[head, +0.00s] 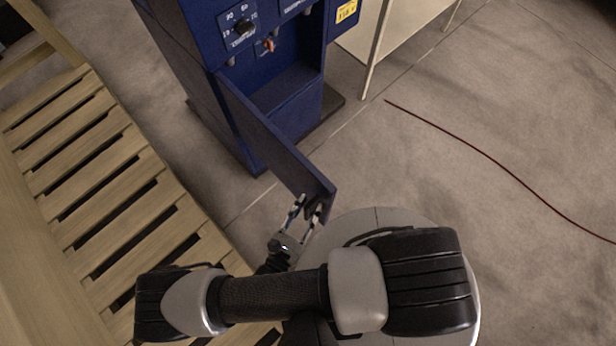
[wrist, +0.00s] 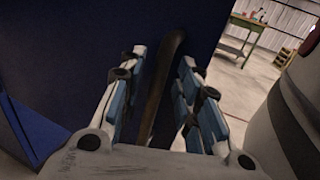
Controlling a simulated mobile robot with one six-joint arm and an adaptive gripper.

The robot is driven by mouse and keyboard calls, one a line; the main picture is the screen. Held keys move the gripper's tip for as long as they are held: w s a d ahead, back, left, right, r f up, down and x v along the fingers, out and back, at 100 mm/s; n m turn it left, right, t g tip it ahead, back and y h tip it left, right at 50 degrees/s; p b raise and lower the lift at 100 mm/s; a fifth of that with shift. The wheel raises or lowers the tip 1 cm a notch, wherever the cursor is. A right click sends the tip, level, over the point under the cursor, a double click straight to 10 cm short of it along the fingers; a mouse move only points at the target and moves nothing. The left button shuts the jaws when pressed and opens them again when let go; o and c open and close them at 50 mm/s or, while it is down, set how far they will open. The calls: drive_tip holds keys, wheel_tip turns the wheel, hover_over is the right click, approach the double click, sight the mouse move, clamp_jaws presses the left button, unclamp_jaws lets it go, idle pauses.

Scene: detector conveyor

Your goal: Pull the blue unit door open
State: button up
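The blue unit (head: 195,60) stands at the top of the head view. Its blue door (head: 268,143) is swung well out toward me, showing the open compartment (head: 295,85) behind it. My gripper (head: 308,204) is at the door's free end. In the wrist view the fingers of my gripper (wrist: 163,62) are apart, on either side of a dark upright bar handle (wrist: 160,85) on the blue door face (wrist: 85,60). Gaps show between the bar and both fingers. In the head view the handle is hidden or too small to tell.
A slatted wooden pallet or bench (head: 85,170) lies along the left. A pale panel on legs (head: 400,30) stands right of the unit. A thin red cable (head: 490,160) crosses the otherwise clear floor at right. A green table (wrist: 245,40) shows far back in the wrist view.

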drive_tip(key=shift+s+a, duration=0.35)
drive_tip(key=shift+a, duration=0.05)
drive_tip(key=v, duration=1.1)
drive_tip(key=shift+d, duration=0.1)
drive_tip(key=shift+s+d, duration=0.1)
